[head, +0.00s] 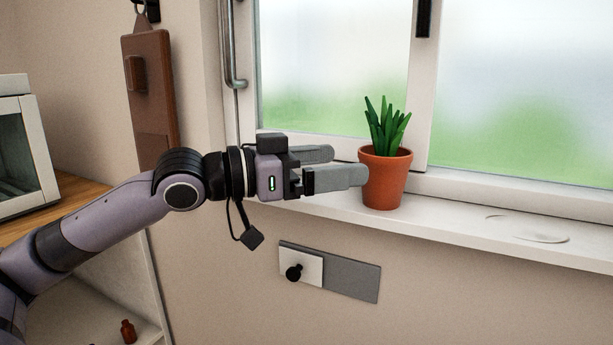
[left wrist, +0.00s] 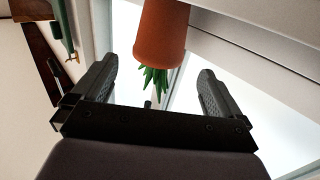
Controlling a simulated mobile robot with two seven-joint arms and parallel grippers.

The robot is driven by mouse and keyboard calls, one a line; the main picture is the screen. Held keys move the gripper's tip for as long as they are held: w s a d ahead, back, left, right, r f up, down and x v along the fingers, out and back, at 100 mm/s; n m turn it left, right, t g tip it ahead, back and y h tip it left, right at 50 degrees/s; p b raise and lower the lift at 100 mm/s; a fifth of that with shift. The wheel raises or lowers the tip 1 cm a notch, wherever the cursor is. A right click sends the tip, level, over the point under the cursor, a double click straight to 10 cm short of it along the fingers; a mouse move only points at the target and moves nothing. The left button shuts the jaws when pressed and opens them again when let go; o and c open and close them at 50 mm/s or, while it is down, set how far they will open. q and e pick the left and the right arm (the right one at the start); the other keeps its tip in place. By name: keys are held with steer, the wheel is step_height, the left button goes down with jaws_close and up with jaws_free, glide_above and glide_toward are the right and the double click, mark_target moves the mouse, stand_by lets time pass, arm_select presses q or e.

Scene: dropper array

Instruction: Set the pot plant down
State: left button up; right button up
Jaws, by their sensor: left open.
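The pot plant (head: 386,180) is a terracotta pot with upright green leaves. It stands upright on the white window sill (head: 460,222), in front of the window. My left gripper (head: 345,165) reaches in from the left at pot height, and its fingertips come up to the pot's left side. In the left wrist view the left gripper (left wrist: 158,90) has its fingers spread wide and nothing between them. The pot (left wrist: 161,35) shows there beyond the fingertips, upside down in the picture. Whether a fingertip touches the pot I cannot tell. My right gripper is not in view.
A flat round saucer-like outline (head: 530,231) lies on the sill to the right of the pot. A metal window handle (head: 231,45) is above the arm. A wall plate with a black knob (head: 295,271) is below the sill. The sill right of the pot is mostly free.

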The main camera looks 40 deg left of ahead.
arm_select(q)
steer(key=shift+b+v, duration=0.35)
steer(key=shift+v, duration=1.3)
